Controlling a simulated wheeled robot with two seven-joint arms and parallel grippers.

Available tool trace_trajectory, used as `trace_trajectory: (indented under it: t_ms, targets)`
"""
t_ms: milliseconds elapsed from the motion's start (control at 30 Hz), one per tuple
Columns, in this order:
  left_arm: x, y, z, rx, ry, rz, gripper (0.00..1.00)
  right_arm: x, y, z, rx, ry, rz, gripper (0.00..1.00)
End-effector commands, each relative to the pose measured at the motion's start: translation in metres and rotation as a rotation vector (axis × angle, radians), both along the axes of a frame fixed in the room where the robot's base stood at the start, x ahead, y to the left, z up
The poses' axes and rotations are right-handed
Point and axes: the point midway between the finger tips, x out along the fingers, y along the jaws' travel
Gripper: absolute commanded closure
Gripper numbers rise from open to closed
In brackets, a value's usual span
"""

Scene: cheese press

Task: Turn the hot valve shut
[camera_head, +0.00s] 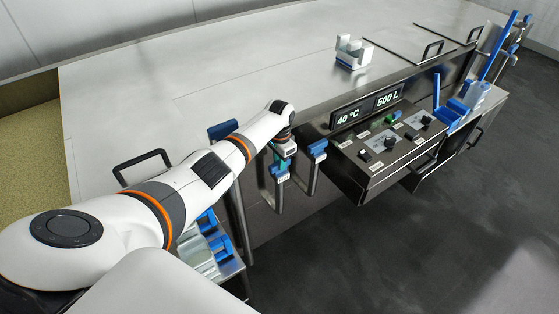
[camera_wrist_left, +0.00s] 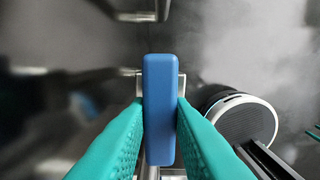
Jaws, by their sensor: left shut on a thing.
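A blue valve handle (camera_wrist_left: 160,110) stands upright in the picture between the teal fingers of my left gripper (camera_wrist_left: 160,103) in the left wrist view. The fingers touch it on both sides and are shut on it. In the head view my left gripper (camera_head: 283,163) is at the pipes by the table's front edge, and its wrist partly hides the handle (camera_head: 280,178). A second blue valve handle (camera_head: 317,148) sits on the pipe just to the right, apart from the gripper. I cannot read which valve is labelled hot. My right gripper is not in view.
The control box (camera_head: 378,150) with knobs and displays reading 40 °C and 500 L is right of the pipes. A metal lower shelf (camera_head: 232,268) with blue and clear items is below my left arm. Several blue levers stand at the far right. The dark floor (camera_head: 430,250) is clear.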

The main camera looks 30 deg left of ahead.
Motion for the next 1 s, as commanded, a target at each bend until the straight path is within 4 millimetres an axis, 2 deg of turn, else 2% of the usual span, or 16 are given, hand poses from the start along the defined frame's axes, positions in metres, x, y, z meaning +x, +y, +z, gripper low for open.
trace_trajectory:
  t_ms: [633, 667, 767, 1000]
  targets:
    - [0.0023, 0.0002, 0.0027, 0.0, -0.008, -0.052, 1.0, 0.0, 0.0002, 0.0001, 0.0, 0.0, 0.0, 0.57]
    - [0.0023, 0.0002, 0.0027, 0.001, -0.008, -0.052, 0.77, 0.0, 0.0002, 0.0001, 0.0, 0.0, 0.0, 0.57]
    - [0.0019, 0.0002, 0.0022, 0.001, -0.007, -0.051, 0.6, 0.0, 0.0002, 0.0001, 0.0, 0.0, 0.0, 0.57]
    - [0.0009, 0.0001, 0.0011, 0.0, -0.003, -0.05, 0.58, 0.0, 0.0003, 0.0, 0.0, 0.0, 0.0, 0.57]
